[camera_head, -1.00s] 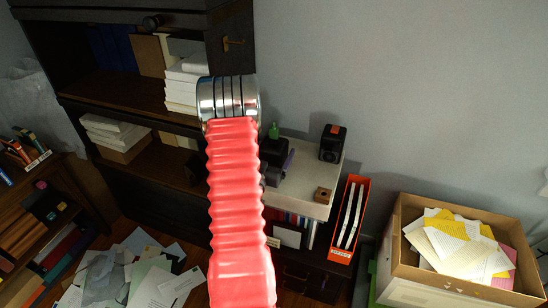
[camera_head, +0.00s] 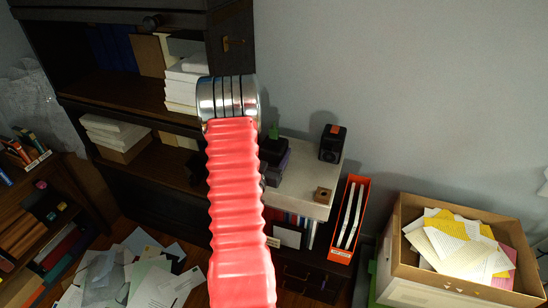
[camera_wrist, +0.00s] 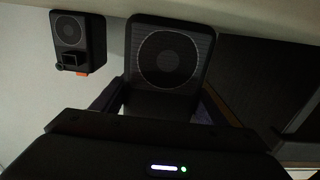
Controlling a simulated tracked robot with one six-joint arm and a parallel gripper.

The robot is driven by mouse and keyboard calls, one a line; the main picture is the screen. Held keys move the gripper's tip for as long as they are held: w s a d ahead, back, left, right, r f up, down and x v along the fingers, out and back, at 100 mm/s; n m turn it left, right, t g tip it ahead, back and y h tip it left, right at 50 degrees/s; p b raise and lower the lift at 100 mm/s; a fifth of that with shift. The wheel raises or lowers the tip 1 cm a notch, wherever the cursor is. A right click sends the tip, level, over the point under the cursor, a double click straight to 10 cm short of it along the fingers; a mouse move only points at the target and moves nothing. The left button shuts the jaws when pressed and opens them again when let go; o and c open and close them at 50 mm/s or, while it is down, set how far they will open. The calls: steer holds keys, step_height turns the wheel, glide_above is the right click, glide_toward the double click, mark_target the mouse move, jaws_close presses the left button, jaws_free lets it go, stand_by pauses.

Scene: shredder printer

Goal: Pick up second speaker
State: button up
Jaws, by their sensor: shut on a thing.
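A black speaker (camera_wrist: 168,50) with a round grey cone sits between the fingers of my gripper (camera_wrist: 160,100) in the wrist view. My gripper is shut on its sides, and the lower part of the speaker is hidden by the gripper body. In the head view, my dark gripper (camera_head: 274,162) shows partly behind my red arm, over the white cabinet top, and the held speaker cannot be made out clearly. Another black speaker (camera_head: 332,143) with an orange piece on top stands at the back right of that top. It also shows at the upper left of the wrist view (camera_wrist: 92,38).
The white top (camera_head: 300,203) bears a small brown wooden block (camera_head: 323,195) near its front right. An orange file holder (camera_head: 349,218) stands to the right. A cardboard box of papers (camera_head: 405,268) is farther right. Dark shelves (camera_head: 130,85) stand left, with papers scattered on the floor.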

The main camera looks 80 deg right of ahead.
mark_target(273, 131)
steer(key=c, duration=0.4)
steer(key=shift+r, duration=0.2)
steer(key=shift+r, duration=4.85)
